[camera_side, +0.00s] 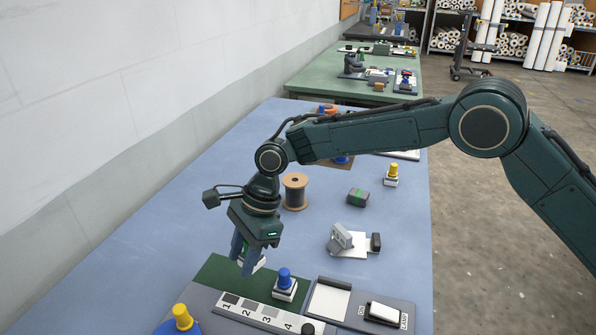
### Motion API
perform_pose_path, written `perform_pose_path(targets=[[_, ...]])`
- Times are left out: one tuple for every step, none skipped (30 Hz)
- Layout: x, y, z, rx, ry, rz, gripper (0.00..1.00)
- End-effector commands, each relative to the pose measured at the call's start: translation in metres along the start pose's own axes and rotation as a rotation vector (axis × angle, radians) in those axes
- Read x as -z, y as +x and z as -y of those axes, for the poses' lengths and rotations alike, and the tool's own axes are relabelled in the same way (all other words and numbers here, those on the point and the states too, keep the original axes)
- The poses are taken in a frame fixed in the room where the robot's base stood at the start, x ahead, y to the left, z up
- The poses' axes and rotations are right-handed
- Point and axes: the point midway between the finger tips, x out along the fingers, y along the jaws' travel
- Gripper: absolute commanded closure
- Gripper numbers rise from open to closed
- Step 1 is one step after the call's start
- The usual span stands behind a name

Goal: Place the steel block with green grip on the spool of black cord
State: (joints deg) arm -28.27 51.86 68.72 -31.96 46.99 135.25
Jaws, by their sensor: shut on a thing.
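A dark block with a green band (358,197) lies on the blue table, right of the spool; it looks like the steel block with green grip. The spool (295,191) stands upright, with brown wooden ends and dark cord around its middle. My gripper (246,264) points down over the green mat, in front of the spool and to its left. It is shut on a pale thing (259,263), mostly hidden by the fingers, so I cannot tell what it is.
A blue-knobbed stamp (285,284) stands close to the right of my gripper, by a numbered strip (262,313). A yellow-knobbed stamp (391,175), a grey tilted device (340,238) and a yellow knob (182,317) stand around. The table's left part is clear.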

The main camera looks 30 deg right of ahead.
Motion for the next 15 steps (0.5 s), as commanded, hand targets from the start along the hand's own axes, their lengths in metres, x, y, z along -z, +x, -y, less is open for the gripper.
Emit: perform_pose_path(targets=[[0.0,0.0,0.0,0.001,-0.001,0.0,0.9],[0.0,0.0,0.0,0.001,-0.001,0.0,0.9],[0.0,0.001,0.0,0.0,-0.001,0.0,0.9],[0.001,0.002,0.0,0.0,0.0,0.0,0.9],[0.001,0.003,0.0,0.0,0.0,0.0,0.9],[0.002,0.006,0.0,-0.001,0.0,0.0,0.9],[0.003,0.009,0.0,-0.001,0.0,0.0,0.9],[0.005,0.011,0.0,-0.002,0.0,-0.001,0.9],[0.006,0.016,-0.001,-0.003,0.0,-0.001,0.9],[0.008,0.019,-0.001,-0.003,0.0,0.0,0.9],[0.009,0.023,-0.001,-0.002,0.0,0.0,0.9],[0.011,0.028,-0.001,-0.003,0.0,-0.001,0.9],[0.013,0.031,-0.001,-0.002,0.0,-0.001,0.9],[0.014,0.034,0.0,-0.002,0.0,-0.001,0.9],[0.015,0.037,0.0,0.0,0.0,0.0,0.9]])
